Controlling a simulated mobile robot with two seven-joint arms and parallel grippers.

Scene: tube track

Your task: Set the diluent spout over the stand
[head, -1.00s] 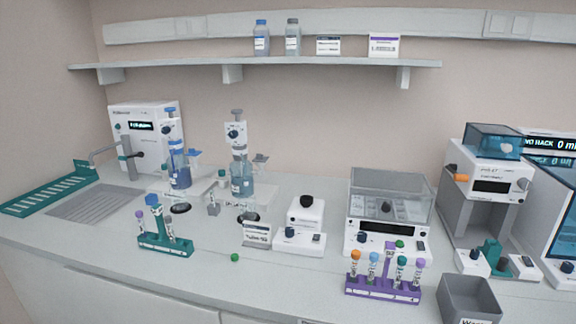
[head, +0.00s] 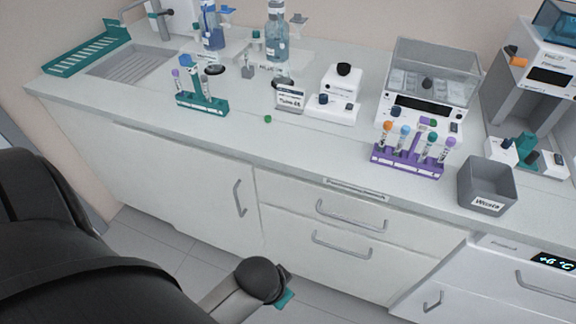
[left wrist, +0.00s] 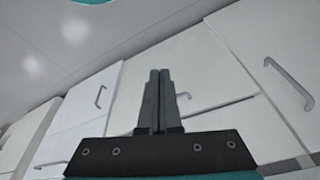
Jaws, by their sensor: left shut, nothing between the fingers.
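Two dispenser bottles stand at the back of the bench in the head view: one with dark blue liquid (head: 211,38) and one with pale blue liquid (head: 277,42). A small grey holder (head: 248,72) sits between; I cannot tell which piece is the stand. My left gripper (left wrist: 160,72) is shut and empty, in front of the cabinet doors, well below and away from the bottles.
A teal tube rack (head: 203,105), a green cap (head: 268,119), a purple tube rack (head: 408,162) and a grey waste bin (head: 486,185) stand near the bench's front edge. A lidded instrument (head: 430,85) is behind the purple rack. Drawer handles (head: 350,215) project below.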

